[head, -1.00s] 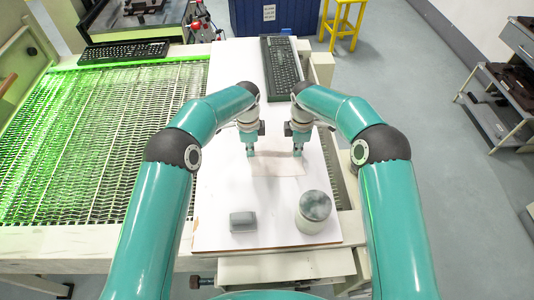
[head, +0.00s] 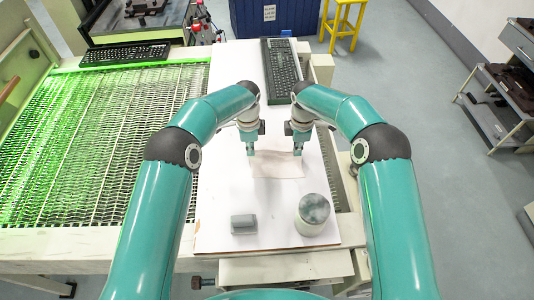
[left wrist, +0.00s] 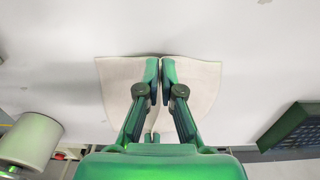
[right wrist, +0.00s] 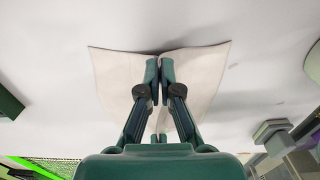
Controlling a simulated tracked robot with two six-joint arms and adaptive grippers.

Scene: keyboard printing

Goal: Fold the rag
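The rag (head: 277,168) is a thin, pale pinkish-beige cloth on the white board, between and in front of my two grippers. My left gripper (head: 250,152) is at its far left corner area, and my right gripper (head: 297,151) is at its far right corner area. In the left wrist view, the fingers (left wrist: 160,68) are closed together on the rag (left wrist: 204,84), which puckers between them. In the right wrist view, the fingers (right wrist: 159,68) are likewise closed on the rag (right wrist: 114,76). The cloth between the fingertips is mostly hidden.
A grey block (head: 243,223) and a round grey-topped cylinder (head: 314,210) stand near the front of the white board (head: 222,185). A dark keyboard (head: 281,65) lies at the back, and another keyboard (head: 125,53) lies behind the green-lit conveyor (head: 100,140). Board space left of the rag is clear.

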